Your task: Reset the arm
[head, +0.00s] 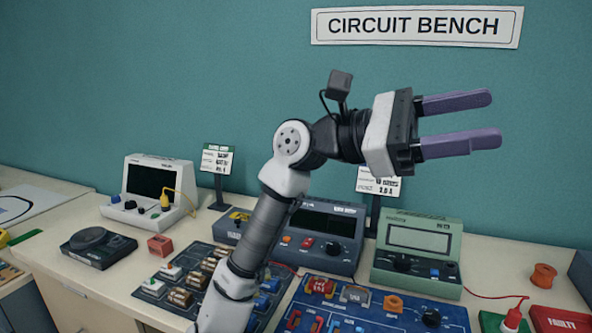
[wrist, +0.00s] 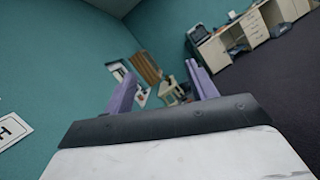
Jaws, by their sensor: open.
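My gripper (head: 496,120) is raised above the bench in the head view and points to the right. Its two purple fingers are apart, with nothing between them. In the wrist view the gripper (wrist: 160,85) also shows open and empty, with the room's far side beyond it. My arm rises from the lower middle of the head view and bends at the elbow towards the right. It hides part of the bench and part of a small sign behind it.
The bench (head: 100,282) holds a white meter (head: 161,188), a dark blue instrument (head: 325,235), a green instrument (head: 418,250), a blue circuit board (head: 372,312) and a red box (head: 562,321). A "CIRCUIT BENCH" sign (head: 416,27) hangs on the wall. The air around the gripper looks clear.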

